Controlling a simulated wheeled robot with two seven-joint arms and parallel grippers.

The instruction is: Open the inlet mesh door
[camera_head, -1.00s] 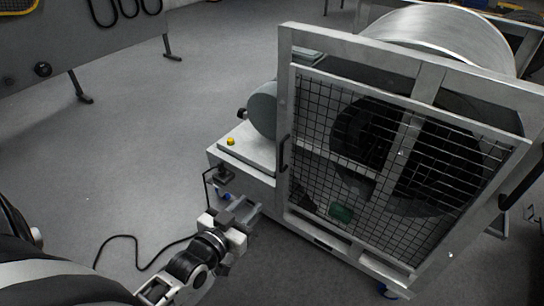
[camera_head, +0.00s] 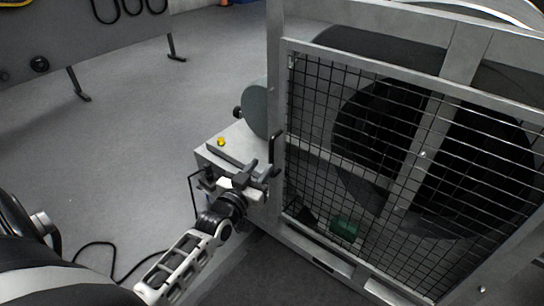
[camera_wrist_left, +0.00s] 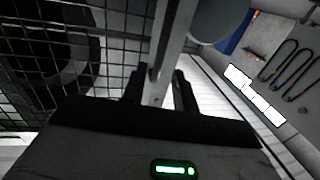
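The inlet mesh door (camera_head: 318,180) is a black wire grid in a grey metal frame, on the right in the head view. It looks closed. Its mesh also fills the left of the wrist view (camera_wrist_left: 110,20). A black upright handle (camera_head: 277,153) is on the door's left edge. My left gripper (camera_head: 262,172) is at the handle's lower end, fingers apart. In the wrist view its two dark fingers (camera_wrist_left: 160,88) stand on either side of a grey frame post. Whether they touch the handle cannot be told. My right gripper is out of view.
A grey machine side box with a yellow button (camera_head: 221,142) stands left of the door, close behind my left gripper. Dark round parts (camera_head: 375,125) show behind the mesh. A black cable (camera_head: 95,246) lies on the floor. The floor to the left is mostly clear.

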